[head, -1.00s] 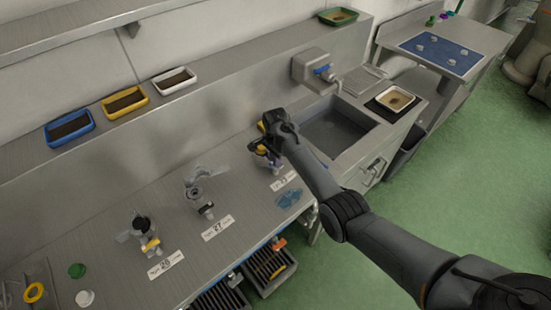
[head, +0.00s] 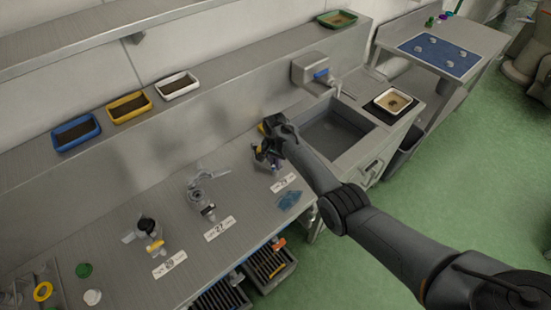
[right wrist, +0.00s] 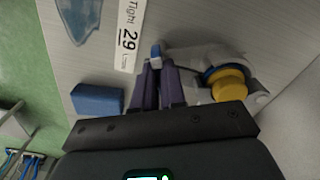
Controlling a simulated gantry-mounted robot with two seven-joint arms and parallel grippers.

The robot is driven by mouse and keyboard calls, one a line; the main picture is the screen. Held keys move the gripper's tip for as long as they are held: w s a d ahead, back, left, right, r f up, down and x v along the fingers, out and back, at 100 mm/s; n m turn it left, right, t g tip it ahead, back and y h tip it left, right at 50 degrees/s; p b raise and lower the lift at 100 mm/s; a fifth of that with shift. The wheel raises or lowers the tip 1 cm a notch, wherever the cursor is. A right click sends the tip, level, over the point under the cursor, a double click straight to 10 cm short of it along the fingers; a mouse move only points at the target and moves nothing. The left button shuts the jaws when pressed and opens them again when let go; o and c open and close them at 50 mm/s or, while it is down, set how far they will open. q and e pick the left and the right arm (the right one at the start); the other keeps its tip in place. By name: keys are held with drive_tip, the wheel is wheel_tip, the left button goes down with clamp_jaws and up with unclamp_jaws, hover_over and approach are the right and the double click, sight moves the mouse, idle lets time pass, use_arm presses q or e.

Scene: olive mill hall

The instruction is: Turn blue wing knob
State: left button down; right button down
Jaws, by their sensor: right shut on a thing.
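The station with the "29" label (head: 283,183) holds a grey fitting (right wrist: 205,56) with a yellow round cap (right wrist: 229,86) on a blue ring. My right gripper (head: 265,156) is over this fitting, and its arm hides part of it. In the right wrist view, its purple fingers (right wrist: 158,82) are shut beside the cap. A small blue part of the wing knob (right wrist: 156,50) shows at the fingertips, mostly hidden by them. A blue block (right wrist: 97,98) shows left of the fingers; I cannot tell whether it belongs to the knob. My left gripper is not in view.
Fittings at the "27" label (head: 219,228) and "28" label (head: 169,264) stand to the left. A blue flat piece (head: 289,200) lies near the bench edge. Trays stand on the back ledge.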

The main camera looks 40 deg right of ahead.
drive_tip(key=n+p, duration=0.1)
drive_tip(key=n, duration=0.2)
drive_tip(key=shift+n, duration=0.4)
drive_tip(key=n, duration=0.3)
drive_tip(key=shift+n+p, duration=0.3)
drive_tip(key=shift+p, duration=0.05)
drive_tip(key=n, duration=0.3)
drive_tip(key=shift+n, duration=0.3)
drive_tip(key=n, duration=0.3)
drive_tip(key=shift+n, duration=0.3)
drive_tip(key=n+b, duration=0.1)
drive_tip(key=n, duration=0.3)
drive_tip(key=shift+f+n, duration=0.1)
drive_tip(key=shift+n, duration=0.2)
drive_tip(key=n+b, duration=0.1)
drive_tip(key=n, duration=0.2)
drive_tip(key=shift+n, duration=0.3)
drive_tip(key=n+b, duration=0.1)
drive_tip(key=n, duration=0.3)
drive_tip(key=shift+f+b, duration=0.1)
drive_tip(key=shift+b, duration=0.3)
drive_tip(key=shift+n+b, duration=0.7)
drive_tip(key=shift+n, duration=1.2)
